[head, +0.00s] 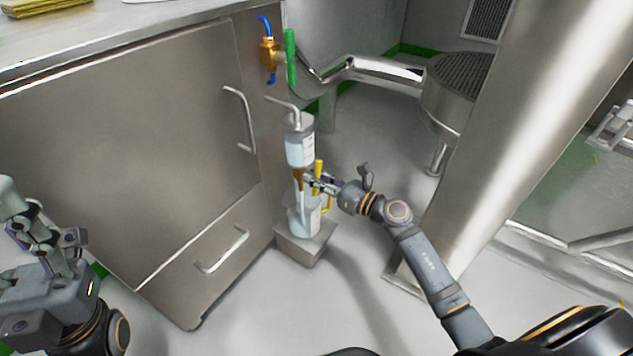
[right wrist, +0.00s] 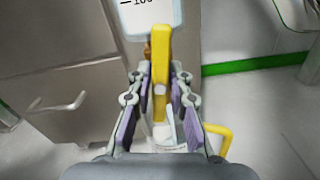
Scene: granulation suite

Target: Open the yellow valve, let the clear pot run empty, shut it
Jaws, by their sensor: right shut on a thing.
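The clear pot (head: 300,150) hangs upright beside the steel cabinet, with pale liquid showing in its lower part. A brass valve (head: 299,174) sits beneath it, and its yellow lever (head: 318,168) points upright. A pale streak like a stream shows under the valve, above a clear jug (head: 304,222) with a yellow handle. My right gripper (head: 309,181) is shut on the yellow lever, which stands between its purple pads in the right wrist view (right wrist: 160,75). The pot's marked lower end (right wrist: 150,14) shows there too. My left gripper (head: 40,240) is at the far left, away from the valve; its jaws are unclear.
The jug stands on a small steel block (head: 305,246) on the floor. Another brass valve with a green lever (head: 291,57) is higher on the cabinet (head: 130,130). A thick steel column (head: 530,120) stands right of my right arm. Open floor lies in front.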

